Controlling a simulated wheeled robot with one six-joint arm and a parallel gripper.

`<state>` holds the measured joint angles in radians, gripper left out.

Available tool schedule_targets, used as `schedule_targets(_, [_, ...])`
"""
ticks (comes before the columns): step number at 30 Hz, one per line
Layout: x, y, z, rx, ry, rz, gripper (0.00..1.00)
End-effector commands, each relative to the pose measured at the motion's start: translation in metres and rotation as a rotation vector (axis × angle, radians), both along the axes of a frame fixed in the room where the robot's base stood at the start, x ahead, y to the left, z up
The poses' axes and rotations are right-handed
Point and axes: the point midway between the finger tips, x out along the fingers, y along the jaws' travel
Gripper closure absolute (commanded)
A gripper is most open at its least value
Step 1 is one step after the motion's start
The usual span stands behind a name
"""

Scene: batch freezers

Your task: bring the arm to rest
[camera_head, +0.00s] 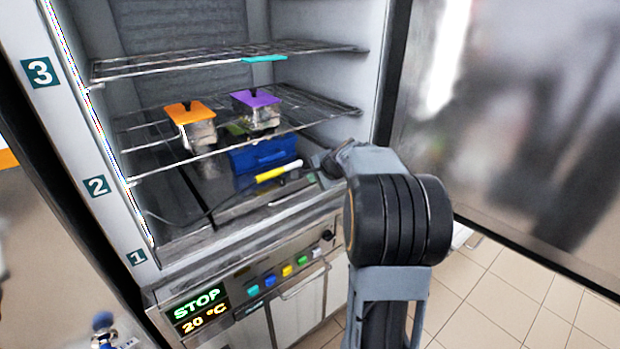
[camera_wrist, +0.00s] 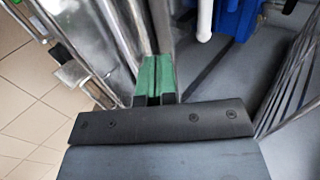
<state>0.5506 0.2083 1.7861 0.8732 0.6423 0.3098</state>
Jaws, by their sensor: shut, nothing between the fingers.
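My gripper (camera_wrist: 153,82) shows in the wrist view with its green fingertips together and nothing between them. It is at the front edge of the open freezer, beside shiny metal. In the head view my arm reaches up from the lower right and bends toward the lower front of the freezer chamber. The wrist end is near the right end of a yellow and white stick (camera_head: 278,172). The fingertips are hard to make out there.
A blue box (camera_head: 262,156) lies on the freezer floor. Above it, a wire shelf holds an orange-lidded container (camera_head: 190,112) and a purple-lidded container (camera_head: 255,98). The open door (camera_head: 520,110) stands at right. A control panel (camera_head: 200,307) reads STOP, 20 °C.

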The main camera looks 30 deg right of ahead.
Motion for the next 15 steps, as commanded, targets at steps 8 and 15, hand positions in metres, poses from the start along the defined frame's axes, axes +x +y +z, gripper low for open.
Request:
schedule_targets(8, [-0.005,0.003,0.007,0.000,0.001,0.008,1.00])
schedule_targets(15, [-0.040,0.020,-0.032,-0.118,0.150,0.202,1.00])
